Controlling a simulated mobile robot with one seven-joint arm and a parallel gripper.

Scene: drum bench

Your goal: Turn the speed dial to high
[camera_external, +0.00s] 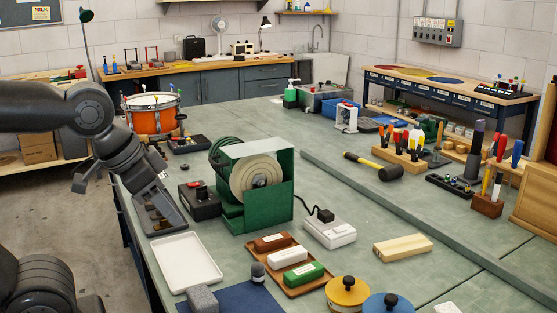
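A green machine (283,199) with a large pale wheel (257,177) stands in the middle of the bench. A dark control box (201,203) with a red part on top sits just left of it. A speed dial and its setting are too small to make out. My arm reaches in from the left, and its end (150,178) is over the bench's left edge, left of the control box and apart from it. The fingers are not clear against the dark parts there, so I cannot tell if they are open or shut.
A grey compartment tray (176,224) lies close to my arm's end. A white tray (186,262), a brown tray with coloured bars (318,285) and a white power box (330,234) are nearer. An orange drum (150,119) stands behind.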

